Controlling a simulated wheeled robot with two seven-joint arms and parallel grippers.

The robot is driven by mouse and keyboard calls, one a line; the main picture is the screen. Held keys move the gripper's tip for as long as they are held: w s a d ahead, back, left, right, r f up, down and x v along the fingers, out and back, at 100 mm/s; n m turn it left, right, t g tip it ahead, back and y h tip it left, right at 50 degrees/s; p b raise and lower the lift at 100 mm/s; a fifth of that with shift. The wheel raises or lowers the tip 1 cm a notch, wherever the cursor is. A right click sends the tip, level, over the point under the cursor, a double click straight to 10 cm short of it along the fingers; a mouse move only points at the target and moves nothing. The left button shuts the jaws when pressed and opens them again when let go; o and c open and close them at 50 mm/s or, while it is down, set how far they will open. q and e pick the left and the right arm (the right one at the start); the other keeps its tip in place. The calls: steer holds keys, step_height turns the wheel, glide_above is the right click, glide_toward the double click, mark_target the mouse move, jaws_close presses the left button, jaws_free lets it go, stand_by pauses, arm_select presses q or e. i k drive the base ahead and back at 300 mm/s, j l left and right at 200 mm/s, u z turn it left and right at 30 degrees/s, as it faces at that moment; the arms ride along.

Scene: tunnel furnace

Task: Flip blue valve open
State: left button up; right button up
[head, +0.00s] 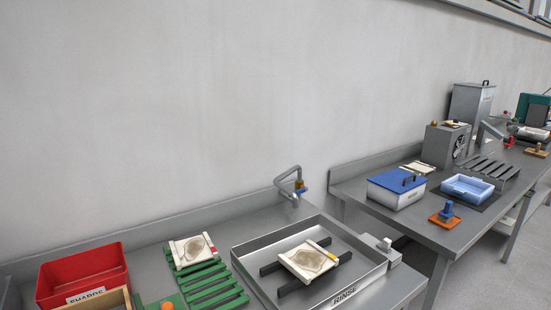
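A grey bent pipe tap (288,178) stands at the back edge of the near metal bench, behind the rinse tray. Neither of my grippers shows in the head view.
The rinse tray (376,277) holds a pale square piece (308,261) on dark bars. Green slats (222,297) and a red bin (84,279) lie left. A second bench with a blue-lidded box (396,190) stands right, beyond a gap.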

mark_target(298, 191)
steer(key=i+l+u, duration=0.2)
steer(key=i+l, duration=0.15)
steer(key=l, duration=0.25)
steer(key=i+l+u, duration=0.1)
steer(key=l, duration=0.25)
steer(key=i+l+u, duration=0.1)
steer(key=i+l, duration=0.15)
steer(key=i+l+u, duration=0.1)
steer(key=l, duration=0.35)
steer(key=i+l+u, duration=0.1)
steer(key=l, duration=0.25)
steer(key=i, duration=0.05)
